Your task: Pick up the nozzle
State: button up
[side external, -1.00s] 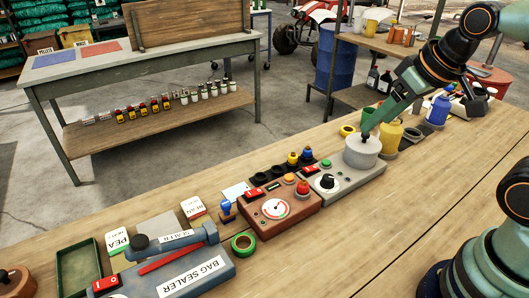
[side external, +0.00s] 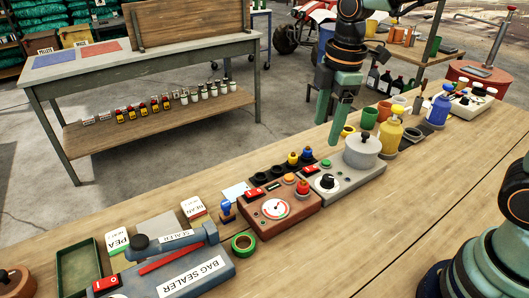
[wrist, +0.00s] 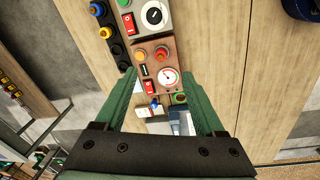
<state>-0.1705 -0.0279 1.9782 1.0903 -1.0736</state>
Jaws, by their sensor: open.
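No thing in view is clearly labelled as the nozzle. A black rack (side external: 278,170) on the bench holds a yellow piece (side external: 292,158) and a blue piece (side external: 307,154), which may be nozzles; I cannot tell. The rack also shows in the wrist view (wrist: 118,56), with a yellow piece (wrist: 105,32) near the upper left. My gripper (side external: 328,132) is open and empty, raised above the bench behind the grey unit. In the wrist view its two green fingers (wrist: 160,80) stand apart, with the brown gauge box between and beyond them.
The brown gauge box (side external: 278,208) and the grey unit (side external: 350,185) with a lidded pot (side external: 362,152) stand beside the rack. A yellow bottle (side external: 388,135) and cups are to the right. A bag sealer (side external: 185,268) is at the left.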

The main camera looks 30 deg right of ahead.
notch_tip(320, 180, down, 2)
jog(key=w+a+n+g, duration=0.1)
jog(key=w+a+n, duration=0.1)
jog(key=n, duration=0.2)
send_over(304, 181)
jog(key=f, duration=0.7)
jog(key=shift+s+d+f, duration=0.1)
jog(key=shift+d, duration=0.15)
jog(key=shift+a+f, duration=0.15)
jog(key=shift+f, duration=1.2)
jog(key=shift+a+f, duration=0.1)
jog(key=shift+f, duration=1.2)
grip_shut()
